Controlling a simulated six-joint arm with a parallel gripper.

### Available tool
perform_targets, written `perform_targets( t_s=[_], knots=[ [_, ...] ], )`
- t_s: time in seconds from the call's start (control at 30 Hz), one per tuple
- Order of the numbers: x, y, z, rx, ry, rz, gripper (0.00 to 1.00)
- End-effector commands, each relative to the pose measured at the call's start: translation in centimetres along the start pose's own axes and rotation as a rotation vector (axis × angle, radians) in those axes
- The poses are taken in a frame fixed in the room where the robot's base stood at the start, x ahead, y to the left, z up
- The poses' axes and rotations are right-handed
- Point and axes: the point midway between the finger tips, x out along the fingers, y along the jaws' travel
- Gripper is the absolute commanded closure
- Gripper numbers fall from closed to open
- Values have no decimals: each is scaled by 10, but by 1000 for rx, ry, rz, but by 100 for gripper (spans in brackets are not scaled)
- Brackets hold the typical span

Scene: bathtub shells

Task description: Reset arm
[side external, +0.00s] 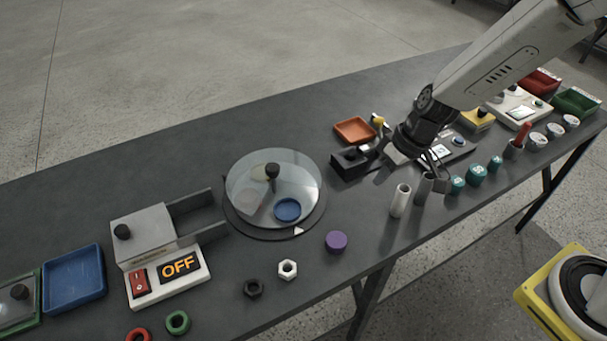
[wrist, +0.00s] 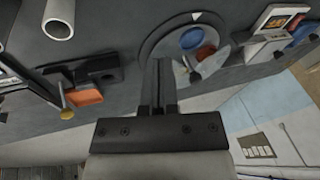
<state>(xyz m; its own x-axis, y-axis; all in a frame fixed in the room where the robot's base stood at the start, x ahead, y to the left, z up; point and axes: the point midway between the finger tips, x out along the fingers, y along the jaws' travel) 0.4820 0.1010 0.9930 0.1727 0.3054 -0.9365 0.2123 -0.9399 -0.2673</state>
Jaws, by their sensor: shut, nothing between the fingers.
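My gripper (side external: 438,172) hangs over the right half of the dark table (side external: 130,185) in the side external view, close to the standing white and grey tubes. In the wrist view my gripper (wrist: 160,66) shows its two dark fingers together, with nothing between them. My arm reaches in from the upper right. The exact gap from the fingertips to the tubes and the table cannot be told.
Near my gripper stand a white tube (side external: 400,200), several teal pieces (side external: 476,174), a black fixture (side external: 350,161) and an orange tray (side external: 354,130). A glass-covered turntable (side external: 309,185) and an OFF switch box (side external: 190,283) lie left. The table's back left is clear.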

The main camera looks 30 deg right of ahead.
Motion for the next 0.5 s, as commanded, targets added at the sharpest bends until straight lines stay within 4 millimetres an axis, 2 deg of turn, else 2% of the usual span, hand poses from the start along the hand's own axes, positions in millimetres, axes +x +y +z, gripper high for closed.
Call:
perform_targets(
  t_s=[0.2,0.5],
  knots=[
    [-34,24,32,52,-10,106,100],
    [-70,53,74,121,5,248,100]
  ],
)
